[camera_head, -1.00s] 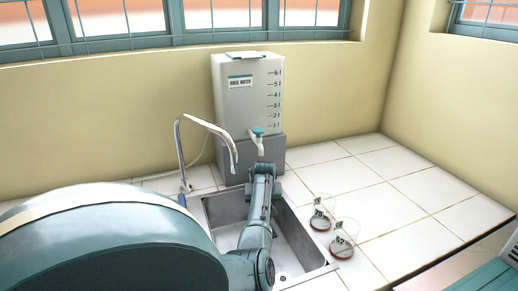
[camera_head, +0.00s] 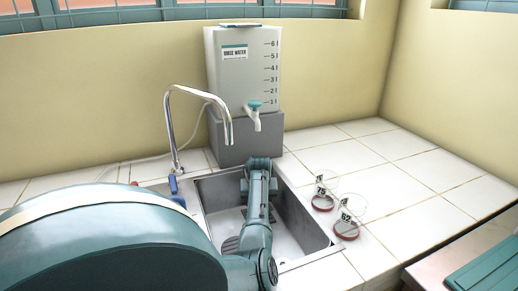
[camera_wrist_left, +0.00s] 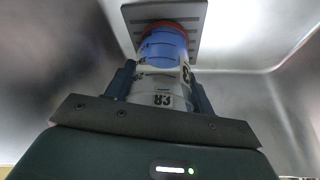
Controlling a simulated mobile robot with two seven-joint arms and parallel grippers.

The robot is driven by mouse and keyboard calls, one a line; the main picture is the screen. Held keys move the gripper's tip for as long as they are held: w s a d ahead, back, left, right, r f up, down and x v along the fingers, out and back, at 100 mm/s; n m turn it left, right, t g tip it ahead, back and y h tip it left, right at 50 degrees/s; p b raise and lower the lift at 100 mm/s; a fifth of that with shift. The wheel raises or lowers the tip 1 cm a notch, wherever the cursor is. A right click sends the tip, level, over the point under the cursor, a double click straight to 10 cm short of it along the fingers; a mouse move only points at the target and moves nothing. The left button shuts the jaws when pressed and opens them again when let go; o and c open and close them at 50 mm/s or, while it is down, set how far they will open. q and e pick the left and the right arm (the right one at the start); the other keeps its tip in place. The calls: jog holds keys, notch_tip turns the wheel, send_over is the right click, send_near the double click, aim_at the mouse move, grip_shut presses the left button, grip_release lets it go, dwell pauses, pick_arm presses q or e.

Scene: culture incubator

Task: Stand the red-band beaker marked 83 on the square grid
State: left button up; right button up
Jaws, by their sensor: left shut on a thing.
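In the left wrist view, a clear beaker (camera_wrist_left: 160,50) with a red band at its far end and blue inside sits between my left fingers (camera_wrist_left: 160,88). Its black label looks like 83, seen upside down. My left gripper is shut on it. Beyond the red band is the grey slotted square grid (camera_wrist_left: 194,50) on the sink floor; I cannot tell whether the beaker touches it. My right gripper is not in view.
The steel sink (camera_head: 308,228) surrounds my left forearm, with a curved faucet (camera_head: 170,130) at its left. A rinse water tank (camera_head: 240,75) with a tap stands behind. Two red-band beakers, marked 75 (camera_head: 323,203) and apparently 62 (camera_head: 346,230), stand on the tiles right of the sink.

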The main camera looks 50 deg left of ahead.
pick_arm(q)
jog(key=shift+r, duration=0.1)
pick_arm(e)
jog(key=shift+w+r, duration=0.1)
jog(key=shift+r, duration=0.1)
pick_arm(q)
jog(key=o, duration=1)
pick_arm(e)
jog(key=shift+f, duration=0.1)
pick_arm(q)
jog(key=shift+r, duration=0.3)
jog(key=p+v, duration=0.2)
jog(key=v, duration=0.9)
jog(key=shift+s+r, duration=0.1)
jog(key=shift+r, duration=0.1)
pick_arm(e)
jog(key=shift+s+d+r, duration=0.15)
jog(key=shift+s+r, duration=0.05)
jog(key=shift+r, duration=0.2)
